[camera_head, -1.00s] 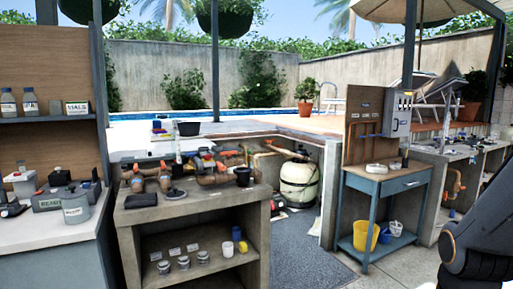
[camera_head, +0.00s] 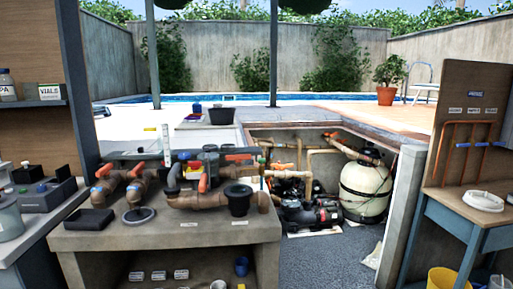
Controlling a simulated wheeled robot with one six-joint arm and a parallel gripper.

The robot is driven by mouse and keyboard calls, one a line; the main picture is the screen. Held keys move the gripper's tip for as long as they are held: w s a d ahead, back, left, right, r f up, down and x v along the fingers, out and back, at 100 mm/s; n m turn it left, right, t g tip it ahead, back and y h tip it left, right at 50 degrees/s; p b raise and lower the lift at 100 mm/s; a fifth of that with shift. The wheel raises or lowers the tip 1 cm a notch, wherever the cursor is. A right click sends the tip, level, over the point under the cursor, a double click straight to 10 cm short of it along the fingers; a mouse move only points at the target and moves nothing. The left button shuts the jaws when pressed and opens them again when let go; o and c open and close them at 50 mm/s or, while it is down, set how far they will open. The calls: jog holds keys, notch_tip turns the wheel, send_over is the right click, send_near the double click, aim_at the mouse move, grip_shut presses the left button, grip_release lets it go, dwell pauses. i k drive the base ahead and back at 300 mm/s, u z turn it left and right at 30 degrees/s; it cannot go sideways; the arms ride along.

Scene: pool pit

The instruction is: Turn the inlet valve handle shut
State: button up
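Several valves with orange-red handles show, and I cannot tell which is the inlet valve. On the concrete bench (camera_head: 170,240), brown pipework (camera_head: 210,200) carries an upright orange handle (camera_head: 203,183), another slanted orange handle (camera_head: 138,169) at the left, and a flat orange handle (camera_head: 239,157) behind. In the pit behind, a red-orange handle (camera_head: 330,135) sits on the piping above the sand-coloured filter tank (camera_head: 365,190). My gripper is not in view.
A black pump (camera_head: 310,215) stands on the pit floor beside the tank. A wooden pegboard (camera_head: 470,125) with orange pipes stands above a blue table (camera_head: 465,215) at right, with a yellow bucket (camera_head: 446,280) below. Grey floor (camera_head: 325,250) is open between bench and table.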

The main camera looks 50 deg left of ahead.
aim_at(237, 158)
jog(key=u, duration=0.25)
jog(key=i, duration=0.85)
jog(key=u, duration=1.4)
jog(key=i, duration=0.8)
jog(key=u, duration=0.85)
